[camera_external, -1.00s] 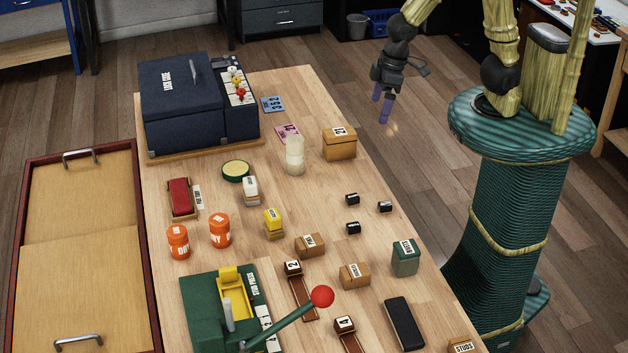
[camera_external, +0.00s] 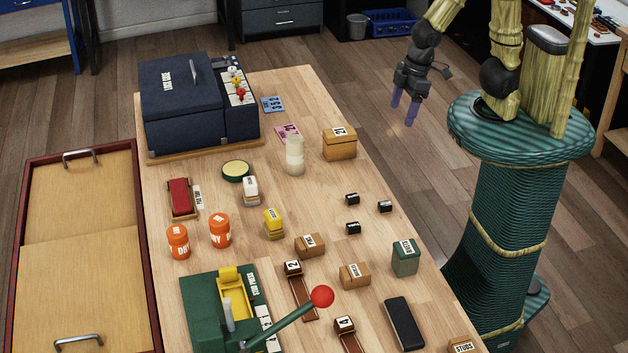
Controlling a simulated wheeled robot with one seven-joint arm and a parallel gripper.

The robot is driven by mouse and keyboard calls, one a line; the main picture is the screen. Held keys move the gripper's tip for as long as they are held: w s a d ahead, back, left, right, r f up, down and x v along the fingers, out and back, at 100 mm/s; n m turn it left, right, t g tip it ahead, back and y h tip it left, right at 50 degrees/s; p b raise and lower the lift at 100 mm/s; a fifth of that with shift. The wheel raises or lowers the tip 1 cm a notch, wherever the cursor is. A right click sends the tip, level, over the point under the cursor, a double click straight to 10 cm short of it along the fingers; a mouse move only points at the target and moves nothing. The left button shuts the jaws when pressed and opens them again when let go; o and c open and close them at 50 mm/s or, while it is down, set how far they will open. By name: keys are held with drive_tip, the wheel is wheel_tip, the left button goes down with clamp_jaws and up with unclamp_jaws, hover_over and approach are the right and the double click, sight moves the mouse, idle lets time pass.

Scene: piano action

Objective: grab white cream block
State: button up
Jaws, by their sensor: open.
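A small white block (camera_external: 250,187) with a dark-lettered label and a cream-tan lower part stands on the wooden table (camera_external: 320,210), left of the middle. It lies between a round green-rimmed pad and a yellow block. My gripper (camera_external: 403,114) is in the air beyond the table's right edge, far to the right of the white block and higher up. Its two purple fingers point down and are apart, with nothing between them.
A cream cylinder (camera_external: 295,156) and the green-rimmed pad (camera_external: 236,171) stand near the white block. A yellow block (camera_external: 274,224) and orange jars (camera_external: 220,230) are in front. A tan box (camera_external: 339,144) stands between my gripper and the cylinder. A dark blue case (camera_external: 182,110) is at the back left.

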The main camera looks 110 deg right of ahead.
drive_tip(key=w+d+f+t+b, duration=0.5)
drive_tip(key=w+d+f+b, duration=0.4)
drive_tip(key=w+f, duration=0.2)
drive_tip(key=w+d+f+t+b, duration=0.6)
drive_tip(key=w+d+f+b, duration=0.3)
drive_tip(key=w+f, duration=0.3)
wheel_tip(320, 180, down, 2)
drive_tip(key=shift+d+f, duration=0.2)
drive_tip(key=shift+d, duration=0.5)
drive_tip(key=p, duration=0.2)
approach(245, 193)
drive_tip(key=w, duration=0.4)
drive_tip(key=shift+w+d, duration=0.2)
drive_tip(key=shift+d, duration=0.2)
drive_tip(key=shift+p+x, duration=0.5)
drive_tip(key=shift+x, duration=2.1)
drive_tip(key=shift+d+f, duration=0.1)
drive_tip(key=shift+d, duration=0.05)
